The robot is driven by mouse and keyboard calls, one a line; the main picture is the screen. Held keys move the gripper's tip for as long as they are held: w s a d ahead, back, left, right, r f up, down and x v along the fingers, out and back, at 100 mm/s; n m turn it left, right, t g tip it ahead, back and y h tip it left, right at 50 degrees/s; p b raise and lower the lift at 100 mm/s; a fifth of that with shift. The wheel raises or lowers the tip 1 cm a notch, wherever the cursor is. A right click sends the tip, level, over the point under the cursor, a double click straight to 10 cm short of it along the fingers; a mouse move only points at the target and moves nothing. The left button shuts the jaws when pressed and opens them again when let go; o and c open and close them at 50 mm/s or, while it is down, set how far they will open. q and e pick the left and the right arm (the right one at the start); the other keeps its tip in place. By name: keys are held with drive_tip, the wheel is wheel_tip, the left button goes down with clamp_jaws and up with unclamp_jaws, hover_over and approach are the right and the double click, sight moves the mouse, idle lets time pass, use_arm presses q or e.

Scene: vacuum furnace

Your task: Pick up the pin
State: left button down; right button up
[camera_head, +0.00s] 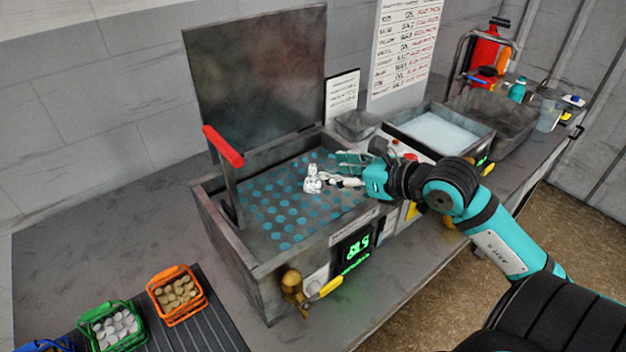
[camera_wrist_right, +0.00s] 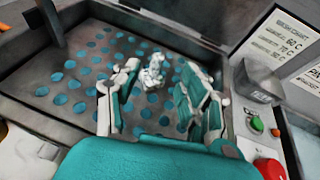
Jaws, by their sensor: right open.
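The pin is a small whitish piece (camera_head: 313,179) on the blue-dotted floor of the open metal chamber, near its right side. It also shows in the right wrist view (camera_wrist_right: 153,70), just beyond and between the fingertips. My right gripper (camera_head: 342,170) reaches into the chamber from the right. In the right wrist view, its teal and white fingers (camera_wrist_right: 157,84) are spread apart with nothing held between them. From the head view I cannot tell whether a finger touches the pin. My left gripper is in neither view.
The chamber (camera_head: 232,260) has raised walls, an upright lid (camera_head: 258,75) and a red-topped lever (camera_head: 222,146). A water-filled basin (camera_head: 437,132) stands to the right. Orange (camera_head: 177,295) and green (camera_head: 112,326) baskets sit at lower left. Bare bench lies left of the chamber.

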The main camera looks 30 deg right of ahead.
sight(316, 169)
drive_tip(key=shift+w+a+f, duration=0.1)
drive_tip(key=shift+w, duration=0.45)
drive_tip(key=shift+w+f, duration=0.2)
drive_tip(key=shift+w, duration=0.05)
drive_tip(key=shift+w+a+f+p, duration=0.1)
drive_tip(key=shift+w+a+p, duration=0.1)
drive_tip(key=shift+w+p, duration=0.25)
drive_tip(key=p+x, duration=0.2)
drive_tip(key=x, duration=0.2)
drive_tip(key=shift+a+f, duration=0.1)
drive_tip(key=shift+a, duration=0.1)
drive_tip(key=shift+w+f, duration=0.15)
drive_tip(key=shift+f, duration=0.05)
clamp_jaws()
